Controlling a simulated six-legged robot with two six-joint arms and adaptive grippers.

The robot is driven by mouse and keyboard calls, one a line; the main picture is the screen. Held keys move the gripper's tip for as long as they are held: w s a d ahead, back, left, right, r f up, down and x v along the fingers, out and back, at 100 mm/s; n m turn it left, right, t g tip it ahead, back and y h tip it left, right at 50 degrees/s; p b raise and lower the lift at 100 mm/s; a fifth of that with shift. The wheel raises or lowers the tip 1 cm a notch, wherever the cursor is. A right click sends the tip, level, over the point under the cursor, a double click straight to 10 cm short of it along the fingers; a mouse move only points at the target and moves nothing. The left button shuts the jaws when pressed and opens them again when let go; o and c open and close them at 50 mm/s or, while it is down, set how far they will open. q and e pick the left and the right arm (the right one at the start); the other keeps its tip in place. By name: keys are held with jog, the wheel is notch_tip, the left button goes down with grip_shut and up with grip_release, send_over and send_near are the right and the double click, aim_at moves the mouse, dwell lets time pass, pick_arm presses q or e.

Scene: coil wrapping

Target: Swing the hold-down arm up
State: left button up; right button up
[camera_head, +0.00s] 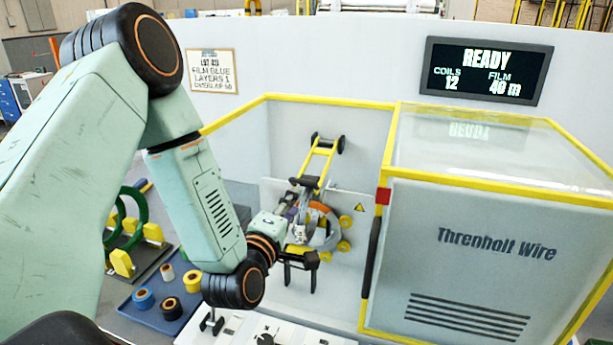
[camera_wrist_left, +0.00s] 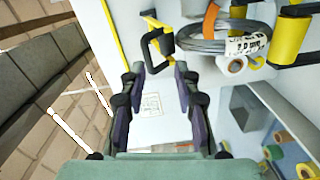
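The yellow hold-down arm (camera_head: 321,160) slants from a black pivot on the back wall of the booth down to the coil. A grey wire coil (camera_head: 333,232) with an orange band sits below it, partly hidden by my left arm. My left gripper (camera_head: 299,277) is in front of the coil, low in the booth, with its fingers apart and nothing between them. In the left wrist view the open fingers (camera_wrist_left: 158,85) point toward a black loop handle (camera_wrist_left: 146,50) on a yellow part, beyond the fingertips. The coil (camera_wrist_left: 205,47) shows to its right. My right gripper is not in view.
A yellow-framed guard (camera_head: 470,260) closes off the right. A blue tray (camera_head: 150,315) with several film rolls and a rack with a green ring (camera_head: 139,212) stand at left. A white panel with knobs (camera_head: 285,333) lies in front. The display (camera_head: 487,70) reads READY.

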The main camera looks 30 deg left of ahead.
aim_at(302, 181)
pick_arm(q)
jog(key=shift+n+t, duration=0.4)
jog(key=shift+n, duration=0.5)
jog(key=x, duration=0.3)
jog(key=r+x, duration=0.1)
jog(key=x, duration=0.3)
jog(key=shift+r+p, duration=0.2)
jog(key=shift+p, duration=0.2)
jog(key=shift+w+a, duration=0.1)
jog(key=shift+w, duration=0.1)
jog(key=shift+a, duration=0.25)
jog(key=shift+d, duration=0.1)
jog(key=shift+d, duration=0.1)
jog(key=shift+w, duration=0.1)
jog(key=shift+c, duration=0.8)
grip_shut()
